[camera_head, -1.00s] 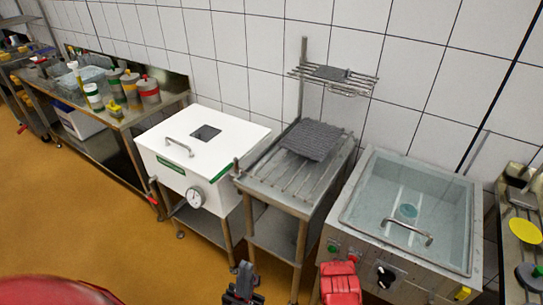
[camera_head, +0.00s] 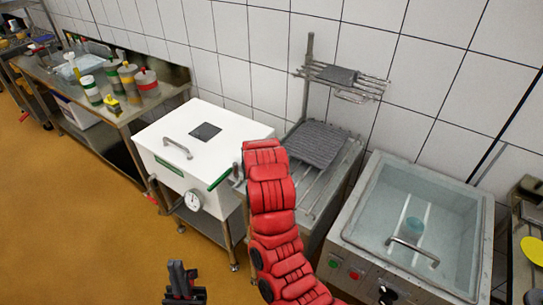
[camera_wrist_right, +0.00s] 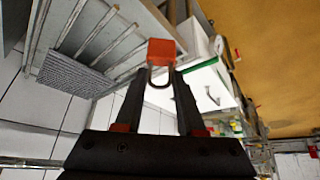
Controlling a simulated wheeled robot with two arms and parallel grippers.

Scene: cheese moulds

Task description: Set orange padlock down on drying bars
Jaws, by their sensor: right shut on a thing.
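The orange padlock (camera_wrist_right: 161,51) shows in the right wrist view, its U-shaped shackle between the fingertips of my right gripper (camera_wrist_right: 158,80). My right gripper is shut on it. The drying bars (camera_head: 314,190) lie on a metal stand right of the white vat, partly hidden by my red right arm in the head view; they also show at the upper left of the right wrist view (camera_wrist_right: 101,40). I see no contact between padlock and bars. In the head view the padlock cannot be made out. My left gripper (camera_head: 183,277) hangs low over the floor; its opening is unclear.
A grey ribbed mat (camera_head: 317,144) covers the back of the bars. A white lidded vat (camera_head: 200,150) stands left, a steel basin (camera_head: 410,220) right. A wall rack (camera_head: 345,80) hangs above. A side table (camera_head: 130,112) holds several jars.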

